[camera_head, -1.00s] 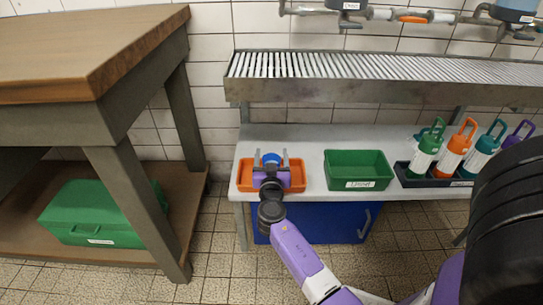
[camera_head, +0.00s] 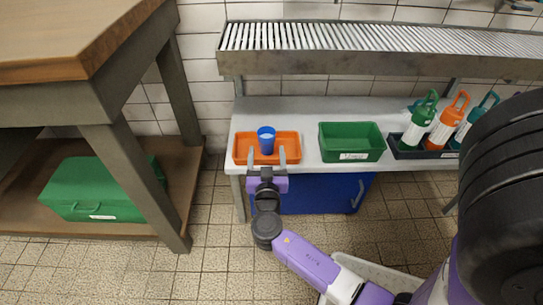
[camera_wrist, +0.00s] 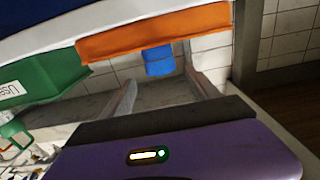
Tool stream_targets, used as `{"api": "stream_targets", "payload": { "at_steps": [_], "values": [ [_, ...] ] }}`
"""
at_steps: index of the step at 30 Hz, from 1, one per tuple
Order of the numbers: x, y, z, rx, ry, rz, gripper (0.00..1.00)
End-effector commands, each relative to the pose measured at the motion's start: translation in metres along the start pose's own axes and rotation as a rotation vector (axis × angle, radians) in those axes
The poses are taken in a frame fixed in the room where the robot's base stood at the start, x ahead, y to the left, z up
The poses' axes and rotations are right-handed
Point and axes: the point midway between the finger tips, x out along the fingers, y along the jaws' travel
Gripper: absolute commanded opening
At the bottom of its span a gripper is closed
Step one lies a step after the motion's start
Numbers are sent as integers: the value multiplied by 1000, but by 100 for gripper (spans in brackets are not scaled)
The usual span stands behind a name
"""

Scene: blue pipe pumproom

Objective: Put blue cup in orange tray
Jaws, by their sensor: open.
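The blue cup (camera_head: 266,141) stands upright inside the orange tray (camera_head: 292,146), which sits at the left end of the grey bench. My gripper (camera_head: 266,156) is open and empty, with its two fingers apart at the front edge of the tray. In the wrist view, which looks turned over, the cup (camera_wrist: 158,61) shows past the tray's rim (camera_wrist: 150,34), between the open fingers and apart from them. The cup's lower part is hidden by the tray wall there.
A green bin (camera_head: 352,138) stands right of the tray with a gap. Further right, a dark caddy (camera_head: 408,152) holds several bottles. A slatted metal shelf (camera_head: 370,40) hangs above the bench (camera_head: 300,112). A wooden table (camera_head: 75,35) with a green box (camera_head: 95,190) below stands left.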

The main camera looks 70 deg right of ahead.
Motion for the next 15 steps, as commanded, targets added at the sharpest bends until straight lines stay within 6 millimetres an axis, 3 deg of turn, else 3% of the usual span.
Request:
{"api": "stream_targets", "payload": {
  "at_steps": [4, 8, 11, 15],
  "values": [
    [-6, 0, 5, -11, -16, -16, 70],
    [-31, 1, 30, -79, -104, -113, 70],
    [-71, 2, 57, -162, -209, -260, 70],
    [-147, 2, 80, -257, -329, -518, 70]
  ]
}}
